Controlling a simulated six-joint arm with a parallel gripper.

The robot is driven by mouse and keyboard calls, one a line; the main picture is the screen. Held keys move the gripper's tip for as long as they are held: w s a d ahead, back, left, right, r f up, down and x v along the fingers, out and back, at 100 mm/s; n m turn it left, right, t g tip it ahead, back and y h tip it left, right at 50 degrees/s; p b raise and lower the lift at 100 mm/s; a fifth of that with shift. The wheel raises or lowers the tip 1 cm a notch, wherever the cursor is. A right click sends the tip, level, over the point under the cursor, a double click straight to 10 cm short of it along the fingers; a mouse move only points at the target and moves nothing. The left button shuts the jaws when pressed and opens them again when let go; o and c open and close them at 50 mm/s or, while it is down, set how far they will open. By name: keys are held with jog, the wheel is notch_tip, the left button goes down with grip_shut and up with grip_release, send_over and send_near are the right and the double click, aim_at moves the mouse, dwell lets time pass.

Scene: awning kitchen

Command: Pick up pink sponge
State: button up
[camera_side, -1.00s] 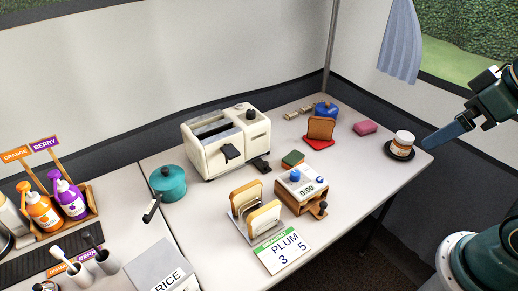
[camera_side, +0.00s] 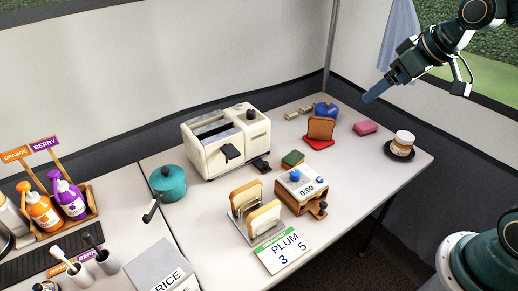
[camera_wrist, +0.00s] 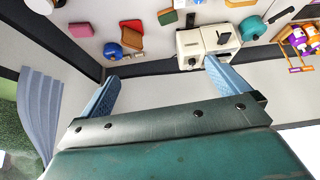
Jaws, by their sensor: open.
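The pink sponge (camera_side: 365,128) lies on the right part of the counter in the side view, between the toast on its red base and the jar. It also shows at the upper left of the wrist view (camera_wrist: 80,30). My gripper (camera_side: 368,98) is raised in the air above and behind the sponge, apart from it. In the wrist view my gripper (camera_wrist: 160,85) has its two blue fingers spread wide with nothing between them.
A jar (camera_side: 403,144) on a dark saucer stands right of the sponge. Toast (camera_side: 320,129) on a red base and a blue object (camera_side: 325,110) are to its left. A toaster (camera_side: 226,142) and timer box (camera_side: 301,190) stand further left. Counter in front of the sponge is clear.

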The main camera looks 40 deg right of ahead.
jog(key=w+d+f, duration=0.6)
jog(key=w+d, duration=0.2)
jog(key=w, duration=0.2)
jog(key=m+t+h, duration=0.2)
jog(key=m+t, duration=0.1)
jog(key=t, duration=0.1)
send_near(367, 124)
jog(key=x, duration=0.2)
jog(key=shift+w+a+f, duration=0.15)
jog(key=shift+w+a, duration=0.05)
jog(key=shift+w, duration=0.05)
jog(key=shift+x, duration=0.85)
jog(key=shift+w+f, duration=0.1)
jog(key=shift+x, duration=2.75)
